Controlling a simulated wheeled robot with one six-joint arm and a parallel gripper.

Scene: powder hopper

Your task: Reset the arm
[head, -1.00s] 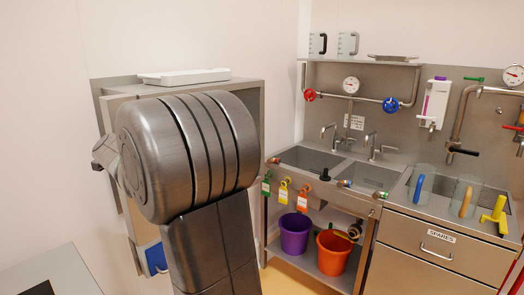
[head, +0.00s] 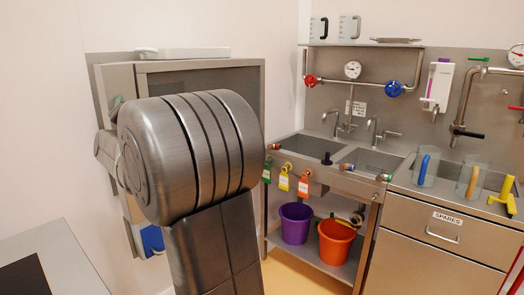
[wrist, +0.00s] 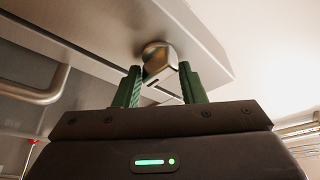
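My gripper (wrist: 160,88) shows in the wrist view with two green fingers spread apart. A rounded silver knob or latch (wrist: 160,58) on the underside of a metal panel (wrist: 110,35) sits just beyond and between the fingertips. A gap appears beside it, and I cannot tell whether a finger touches it. In the head view my grey arm covers the left middle, in front of a wall cabinet (head: 205,66), and hides the gripper.
A white tray (head: 183,54) lies on the cabinet. To the right stand a double sink (head: 312,146), a purple bucket (head: 295,222) and an orange bucket (head: 336,240) on the lower shelf, and a drawer unit (head: 440,230). A grey surface (head: 60,250) is at lower left.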

